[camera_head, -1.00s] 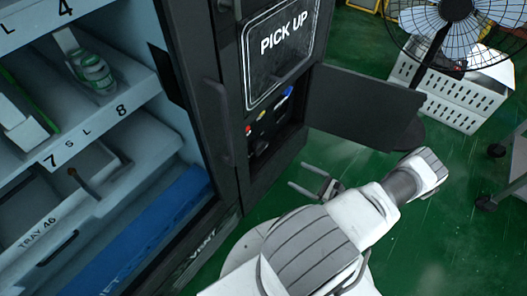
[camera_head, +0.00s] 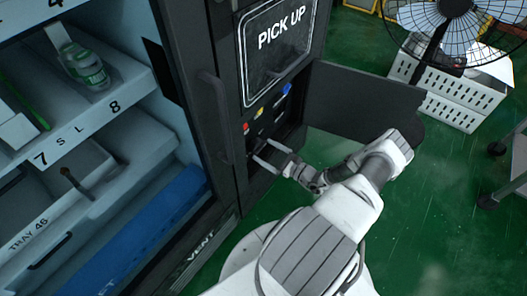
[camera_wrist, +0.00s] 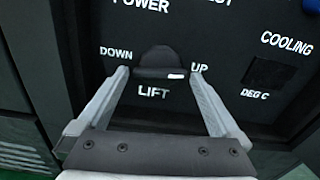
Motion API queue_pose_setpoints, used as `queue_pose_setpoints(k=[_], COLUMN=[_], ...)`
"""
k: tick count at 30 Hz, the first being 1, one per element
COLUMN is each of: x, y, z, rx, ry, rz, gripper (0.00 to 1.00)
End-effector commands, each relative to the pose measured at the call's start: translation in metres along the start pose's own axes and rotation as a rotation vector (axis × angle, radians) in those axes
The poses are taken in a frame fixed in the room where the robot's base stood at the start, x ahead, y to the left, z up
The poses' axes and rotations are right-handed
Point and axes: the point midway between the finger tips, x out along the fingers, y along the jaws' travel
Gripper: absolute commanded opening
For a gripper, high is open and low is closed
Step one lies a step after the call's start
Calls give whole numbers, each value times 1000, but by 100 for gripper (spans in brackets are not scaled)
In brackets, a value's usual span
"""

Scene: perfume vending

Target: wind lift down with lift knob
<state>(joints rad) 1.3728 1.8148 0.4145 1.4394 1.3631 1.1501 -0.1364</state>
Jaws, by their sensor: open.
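The lift knob (camera_wrist: 160,62) is a dark, rounded knob on the black control panel, above the word LIFT and between DOWN on the left and UP on the right. A short white mark shows at its lower right, on the UP side. In the head view my gripper (camera_head: 262,149) reaches into the panel recess, and the knob is hard to make out there.
The PICK UP window (camera_head: 278,48) is above the recess. A blue platform (camera_head: 140,235) lies low inside the machine at left. A fan (camera_head: 452,22) and white crate (camera_head: 450,98) stand behind.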

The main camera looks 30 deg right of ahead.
Motion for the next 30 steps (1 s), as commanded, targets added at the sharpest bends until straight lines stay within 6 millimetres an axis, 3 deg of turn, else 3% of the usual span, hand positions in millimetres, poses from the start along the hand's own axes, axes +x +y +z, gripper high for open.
queue_pose_setpoints(k=[6, 14, 25, 30], x=[15, 15, 15, 15], y=[0, 0, 0, 0], z=[0, 0, 0, 0], rx=[0, 0, 1, -6], ry=[0, 0, 0, 0], rz=[0, 0, 0, 0], gripper=[100, 100, 33, 33])
